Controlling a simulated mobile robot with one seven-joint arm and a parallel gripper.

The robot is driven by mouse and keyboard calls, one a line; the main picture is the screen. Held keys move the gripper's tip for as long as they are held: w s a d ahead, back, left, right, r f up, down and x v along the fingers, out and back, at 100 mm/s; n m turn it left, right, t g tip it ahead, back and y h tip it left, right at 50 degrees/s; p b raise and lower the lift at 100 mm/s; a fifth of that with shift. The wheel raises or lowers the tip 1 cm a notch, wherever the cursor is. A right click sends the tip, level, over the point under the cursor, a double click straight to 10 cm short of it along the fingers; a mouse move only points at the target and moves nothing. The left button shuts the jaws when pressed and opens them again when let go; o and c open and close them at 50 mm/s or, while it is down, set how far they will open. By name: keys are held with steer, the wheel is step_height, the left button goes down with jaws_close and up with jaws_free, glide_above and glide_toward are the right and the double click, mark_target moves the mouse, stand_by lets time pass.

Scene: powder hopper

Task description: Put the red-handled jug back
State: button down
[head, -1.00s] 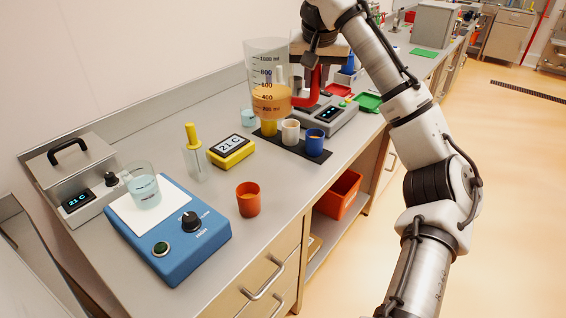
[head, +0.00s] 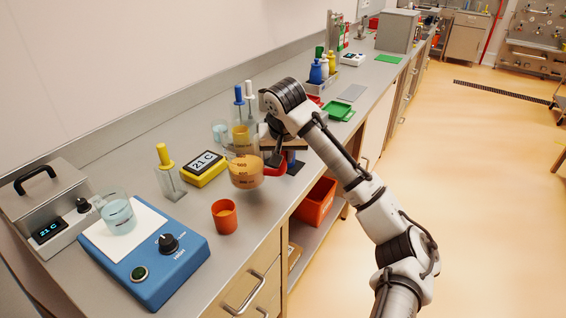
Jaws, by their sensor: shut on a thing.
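The red-handled jug (head: 245,172) is clear, with dark volume marks and orange-tan contents. It looks upright, near the bench's front edge; I cannot tell whether its base touches the bench. My gripper (head: 274,158) is shut on its red handle (head: 276,168), to the right of the jug's body. The fingers are dark and partly hidden by the wrist and handle.
An orange cup (head: 224,216) stands just in front of the jug. Green trays (head: 338,111) lie farther back.

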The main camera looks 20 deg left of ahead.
mark_target(283, 165)
steer(key=shift+f, duration=1.5)
steer(key=c, duration=1.3)
jaws_free()
